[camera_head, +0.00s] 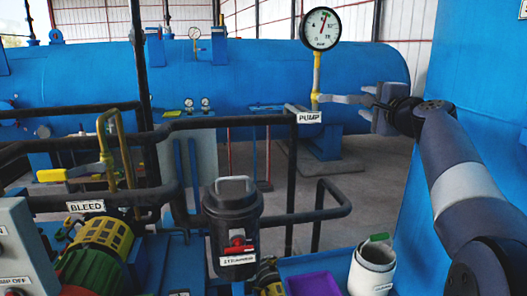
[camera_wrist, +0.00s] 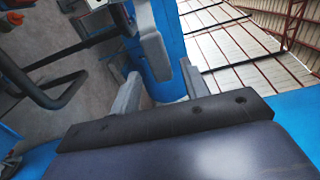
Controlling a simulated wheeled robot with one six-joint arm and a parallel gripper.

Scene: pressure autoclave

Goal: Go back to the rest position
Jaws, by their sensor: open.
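My gripper (camera_head: 380,108) is at the upper right in the head view, beside the pump gauge's pipe, with my arm reaching up to it from the lower right. In the wrist view its two grey fingers (camera_wrist: 158,86) stand apart with a gap between them, and it is open. A pale grey bent piece (camera_wrist: 151,45) shows beyond the gap. In the head view a grey bar (camera_head: 340,98) runs from the yellow gauge pipe (camera_head: 316,75) to my gripper. I cannot tell whether they touch.
Black pipes (camera_head: 230,121) cross the middle. A strainer (camera_head: 232,225), a yellow BLEED lever (camera_head: 65,174) and a white cup (camera_head: 372,270) stand nearer. A blue wall (camera_head: 475,80) is close at right.

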